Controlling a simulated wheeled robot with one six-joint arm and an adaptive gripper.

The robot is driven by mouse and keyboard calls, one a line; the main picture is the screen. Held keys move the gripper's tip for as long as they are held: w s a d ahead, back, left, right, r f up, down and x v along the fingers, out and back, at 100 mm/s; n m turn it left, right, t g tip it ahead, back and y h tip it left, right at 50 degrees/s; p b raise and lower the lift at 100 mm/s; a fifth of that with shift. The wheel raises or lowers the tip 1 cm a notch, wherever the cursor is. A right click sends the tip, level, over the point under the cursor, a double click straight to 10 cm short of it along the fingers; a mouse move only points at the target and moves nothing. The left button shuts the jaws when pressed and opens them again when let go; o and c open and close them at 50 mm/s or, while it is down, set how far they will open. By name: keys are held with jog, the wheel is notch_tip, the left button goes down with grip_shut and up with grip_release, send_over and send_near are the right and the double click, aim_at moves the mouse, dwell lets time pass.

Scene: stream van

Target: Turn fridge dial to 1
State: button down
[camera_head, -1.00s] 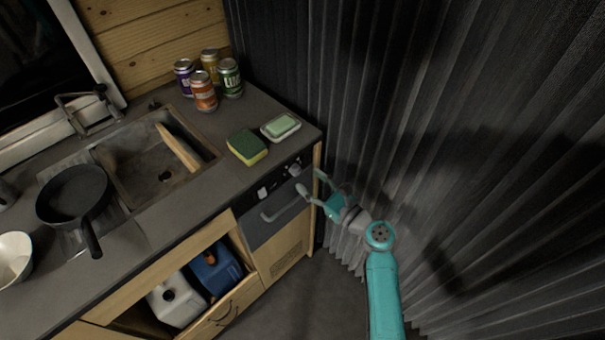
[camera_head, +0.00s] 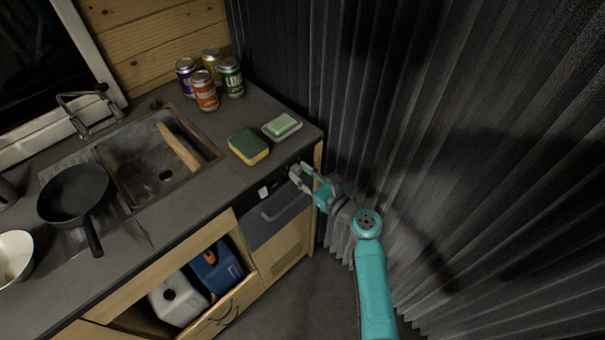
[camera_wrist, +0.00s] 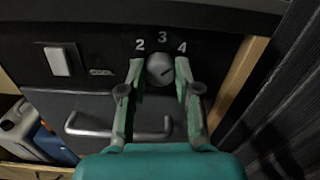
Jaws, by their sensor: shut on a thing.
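The fridge dial (camera_wrist: 160,69) is a round grey knob on the dark control panel (camera_wrist: 104,50), with white numbers 2, 3 and 4 around its top. No 1 is visible. A dark line on the knob slants to the upper right, roughly toward 4; its exact setting is hard to tell. My gripper (camera_wrist: 159,76) is shut on the dial, one finger on its left and one on its right. In the head view my gripper (camera_head: 300,169) is at the panel under the counter's right corner and mostly hides the dial.
A white switch (camera_wrist: 59,61) is left of the dial, and the fridge door handle (camera_wrist: 117,131) is below. A wooden side panel (camera_wrist: 240,78) and a dark pleated curtain (camera_head: 430,120) are close on the right. A sponge (camera_head: 248,147) and soap dish (camera_head: 282,126) lie on the counter above.

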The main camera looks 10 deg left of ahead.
jog(key=shift+n, duration=0.4)
jog(key=n, duration=0.6)
jog(key=shift+s+n, duration=0.1)
jog(key=shift+n, duration=0.2)
jog(key=n, duration=0.4)
jog(key=shift+f, duration=0.1)
jog(key=n, duration=0.4)
jog(key=shift+f, duration=0.1)
jog(key=n, duration=0.5)
jog(key=shift+n, duration=0.3)
jog(key=n, duration=0.5)
jog(key=shift+f+n, duration=0.15)
jog(key=shift+n, duration=0.25)
